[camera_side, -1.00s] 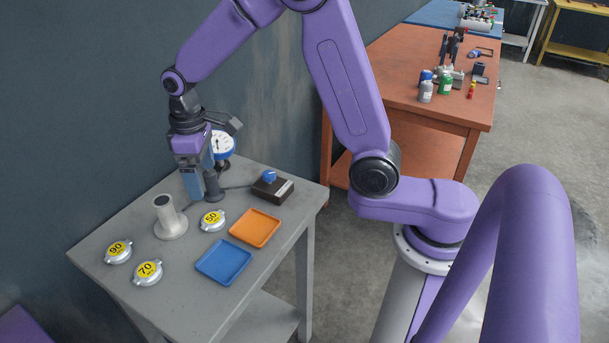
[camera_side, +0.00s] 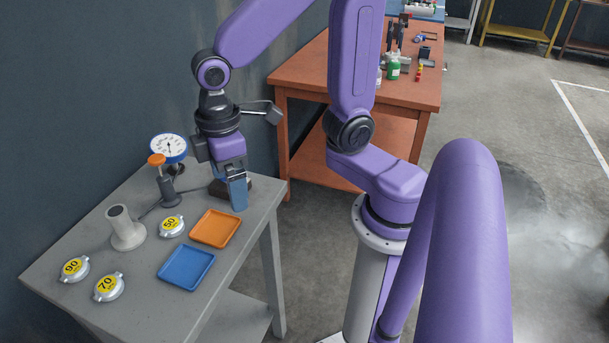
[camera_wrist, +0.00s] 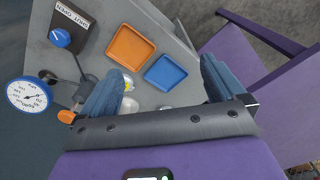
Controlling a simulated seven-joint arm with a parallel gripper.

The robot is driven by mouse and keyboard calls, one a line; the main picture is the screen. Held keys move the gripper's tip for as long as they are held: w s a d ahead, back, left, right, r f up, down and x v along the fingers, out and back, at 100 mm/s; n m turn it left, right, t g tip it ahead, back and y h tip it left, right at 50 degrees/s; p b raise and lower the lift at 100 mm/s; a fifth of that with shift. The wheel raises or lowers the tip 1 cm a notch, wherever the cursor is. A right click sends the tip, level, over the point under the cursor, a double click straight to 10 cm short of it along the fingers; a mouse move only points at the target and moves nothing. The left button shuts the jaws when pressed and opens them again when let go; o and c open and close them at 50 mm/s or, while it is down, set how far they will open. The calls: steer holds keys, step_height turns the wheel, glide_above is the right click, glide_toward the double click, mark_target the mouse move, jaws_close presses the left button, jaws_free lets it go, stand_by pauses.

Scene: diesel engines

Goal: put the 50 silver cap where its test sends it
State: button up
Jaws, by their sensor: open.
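The silver cap with the yellow 50 label (camera_side: 172,225) lies on the grey table, left of the orange tray (camera_side: 215,229); in the wrist view it is partly hidden by a finger (camera_wrist: 128,83). The blue tray (camera_side: 186,266) lies in front of the orange one. A grey stand with an upright neck (camera_side: 125,232) is left of the cap. Behind is a blue-rimmed dial gauge (camera_side: 169,147) beside an orange-topped post (camera_side: 157,160); its reading is too small to tell. My gripper (camera_side: 237,204) is open and empty, over the dark box near the table's far right.
The dark box with a blue knob (camera_wrist: 60,38) carries lettering and a cable. Silver caps marked 90 (camera_side: 73,269) and 70 (camera_side: 109,287) lie at the table's front left. A wall runs along the left. An orange-brown bench (camera_side: 300,75) with bottles stands behind.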

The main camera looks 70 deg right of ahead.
steer(key=s+d+n, duration=0.2)
steer(key=s+d, duration=0.3)
steer(key=s, duration=0.6)
steer(key=shift+s, duration=0.4)
steer(key=shift+s+d, duration=0.2)
steer(key=shift+s, duration=0.05)
steer(key=c, duration=0.5)
steer(key=shift+o, duration=0.2)
steer(key=r+n, duration=0.2)
steer(key=n, duration=0.4)
glide_above(171, 223)
step_height(171, 223, down, 18)
steer(key=shift+r, duration=0.1)
